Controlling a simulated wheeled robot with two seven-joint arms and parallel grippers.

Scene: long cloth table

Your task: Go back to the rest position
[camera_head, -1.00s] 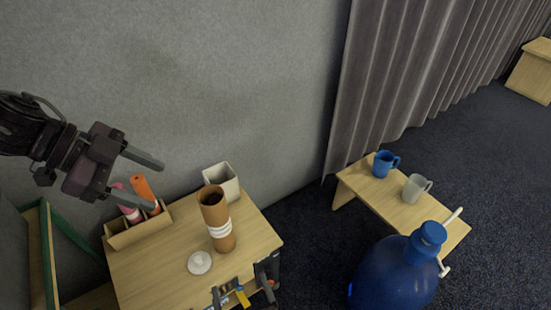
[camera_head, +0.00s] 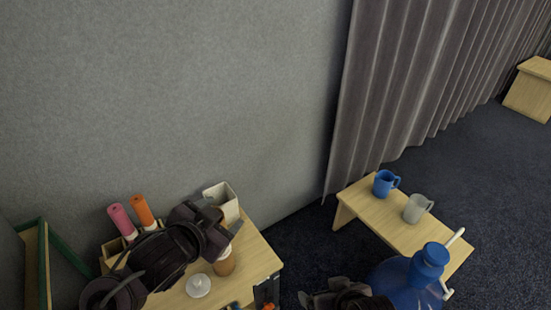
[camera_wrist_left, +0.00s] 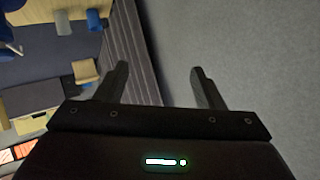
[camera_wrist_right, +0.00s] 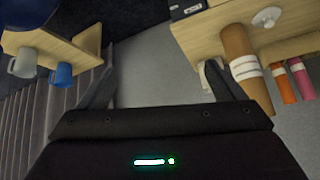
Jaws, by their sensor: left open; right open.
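My left gripper (camera_head: 208,222) is over the small wooden table, in front of the brown tube (camera_head: 225,264), most of which it hides in the head view. In the left wrist view its fingers (camera_wrist_left: 160,78) are apart with nothing between them. My right gripper (camera_head: 325,299) is at the bottom edge of the head view, beside the blue jug (camera_head: 395,283). In the right wrist view its fingers (camera_wrist_right: 160,78) are apart and empty.
The small table (camera_head: 255,262) holds a white lid (camera_head: 198,286), a white container (camera_head: 225,205), and pink (camera_head: 122,221) and orange (camera_head: 143,212) tubes in a box. A low bench (camera_head: 385,220) holds blue (camera_head: 384,183) and grey (camera_head: 416,208) mugs. Dark floor lies between.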

